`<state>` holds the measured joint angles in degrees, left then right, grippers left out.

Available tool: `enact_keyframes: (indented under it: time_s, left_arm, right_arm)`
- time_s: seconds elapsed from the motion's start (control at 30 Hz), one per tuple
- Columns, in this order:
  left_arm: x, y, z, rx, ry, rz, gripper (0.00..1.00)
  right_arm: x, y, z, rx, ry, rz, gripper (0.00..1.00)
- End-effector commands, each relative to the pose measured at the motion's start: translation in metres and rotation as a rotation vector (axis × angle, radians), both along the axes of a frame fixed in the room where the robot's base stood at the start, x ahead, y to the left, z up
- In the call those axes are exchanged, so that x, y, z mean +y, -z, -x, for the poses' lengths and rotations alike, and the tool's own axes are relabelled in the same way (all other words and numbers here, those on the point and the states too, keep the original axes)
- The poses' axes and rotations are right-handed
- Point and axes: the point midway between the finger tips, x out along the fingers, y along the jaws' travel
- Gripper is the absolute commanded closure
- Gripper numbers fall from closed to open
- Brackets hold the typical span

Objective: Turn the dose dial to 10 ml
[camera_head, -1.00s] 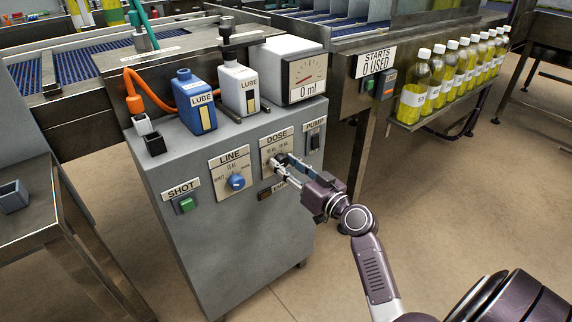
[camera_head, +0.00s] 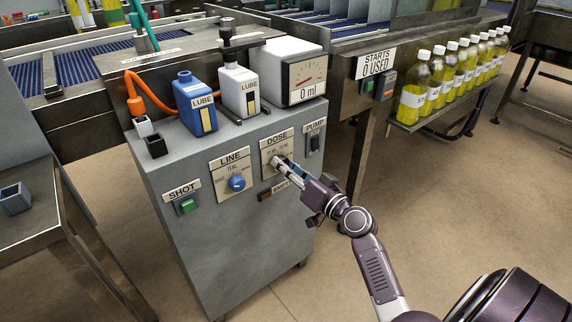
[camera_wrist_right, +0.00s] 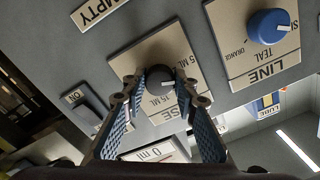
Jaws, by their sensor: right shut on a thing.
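The dose dial (camera_wrist_right: 159,77) is a dark round knob with a short white mark, on a beige plate lettered DOSE (camera_head: 277,138). In the right wrist view the mark points toward the picture's right; which label it meets I cannot tell. My right gripper (camera_head: 282,162) is at the dial, and in the wrist view (camera_wrist_right: 163,84) its two blue-padded fingers close on the dial from both sides. In the head view the fingertips mostly hide the dial. The gauge (camera_head: 304,77) above reads 0 ml. My left gripper is not in view.
Left of the dial is the blue LINE knob (camera_head: 237,183), then the green SHOT button (camera_head: 187,206). The PUMP switch (camera_head: 314,143) is close on the right, and a label reading EMPTY (camera_wrist_right: 97,10) is below. Lube bottles (camera_head: 195,103) stand on the cabinet top.

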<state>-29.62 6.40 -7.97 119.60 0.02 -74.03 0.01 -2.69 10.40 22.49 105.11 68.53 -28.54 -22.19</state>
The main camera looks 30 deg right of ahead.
Motion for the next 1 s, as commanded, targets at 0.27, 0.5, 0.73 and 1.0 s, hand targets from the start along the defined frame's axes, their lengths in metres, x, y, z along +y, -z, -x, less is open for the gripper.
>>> enact_keyframes:
  time_s: [0.27,0.5,0.73,1.0]
  left_arm:
    - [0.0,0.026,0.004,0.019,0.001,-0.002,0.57]
    - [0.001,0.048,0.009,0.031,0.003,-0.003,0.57]
    - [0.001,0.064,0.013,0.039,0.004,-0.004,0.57]
    - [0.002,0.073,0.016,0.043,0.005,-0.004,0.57]
  right_arm:
    - [-0.001,-0.002,0.0,0.019,0.002,-0.261,0.97]
    - [-0.001,-0.002,0.0,0.036,0.002,-0.461,0.97]
    - [-0.001,-0.002,0.0,0.045,0.003,-0.594,0.97]
    - [-0.001,-0.001,0.0,0.051,0.003,-0.672,0.97]
